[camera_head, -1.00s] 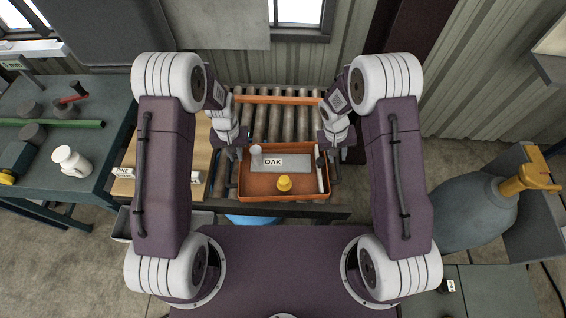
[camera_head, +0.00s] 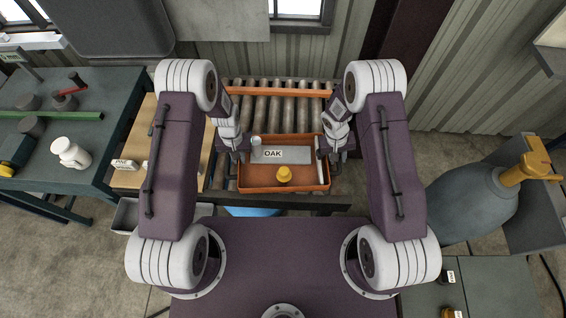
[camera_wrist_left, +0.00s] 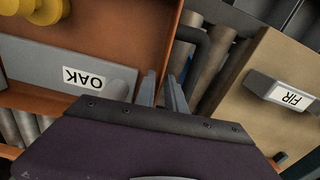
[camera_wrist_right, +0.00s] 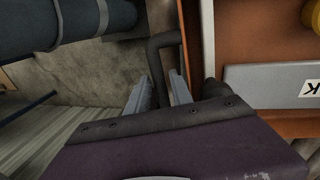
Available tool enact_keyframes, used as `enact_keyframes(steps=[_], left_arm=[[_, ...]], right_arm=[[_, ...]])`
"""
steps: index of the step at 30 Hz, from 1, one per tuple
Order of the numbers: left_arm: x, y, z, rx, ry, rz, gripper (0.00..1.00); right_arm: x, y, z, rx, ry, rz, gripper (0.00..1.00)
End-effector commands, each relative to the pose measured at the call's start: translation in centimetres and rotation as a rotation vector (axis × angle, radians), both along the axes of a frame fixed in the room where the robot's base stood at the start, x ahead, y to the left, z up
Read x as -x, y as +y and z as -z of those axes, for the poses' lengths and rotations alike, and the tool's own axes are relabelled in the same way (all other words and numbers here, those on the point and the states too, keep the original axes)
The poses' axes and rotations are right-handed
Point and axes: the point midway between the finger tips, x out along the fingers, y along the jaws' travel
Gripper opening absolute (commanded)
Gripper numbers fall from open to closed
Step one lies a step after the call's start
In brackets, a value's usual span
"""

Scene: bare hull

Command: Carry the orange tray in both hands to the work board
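A tan board (camera_head: 143,130), possibly the work board, is left of the tray, partly hidden by my left arm.
Conveyor rollers (camera_head: 270,108) with an orange bar (camera_head: 275,91) lie behind the tray. A workbench (camera_head: 100,115) with a white mug (camera_head: 70,153) stands at left. A large grey cylinder (camera_head: 470,205) stands at right.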

Motion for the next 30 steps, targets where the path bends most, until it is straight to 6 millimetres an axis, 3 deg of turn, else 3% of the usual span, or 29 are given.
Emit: enact_keyframes(steps=[6,14,16,17,18,30], left_arm=[[0.0,0.0,1.5,0.000,-0.001,0.000,0.15],[0.0,0.0,1.6,0.000,-0.001,0.000,0.15],[0.0,0.0,1.6,0.000,-0.001,0.000,0.00],[0.0,0.0,1.6,0.000,-0.001,0.000,0.00],[0.0,0.0,1.6,0.000,-0.001,0.000,0.00],[0.0,0.0,1.5,0.000,-0.002,0.000,0.00]], right_arm=[[0.0,-0.3,1.5,-0.001,0.000,0.000,0.27],[0.0,-0.3,1.6,-0.001,-0.001,0.001,0.27],[0.0,-0.3,1.5,0.000,-0.001,0.001,0.10],[0.0,-0.3,1.5,0.000,0.000,0.001,0.02],[0.0,-0.3,1.5,0.000,0.000,0.001,0.00],[0.0,-0.3,1.5,0.000,0.000,0.001,0.00]])
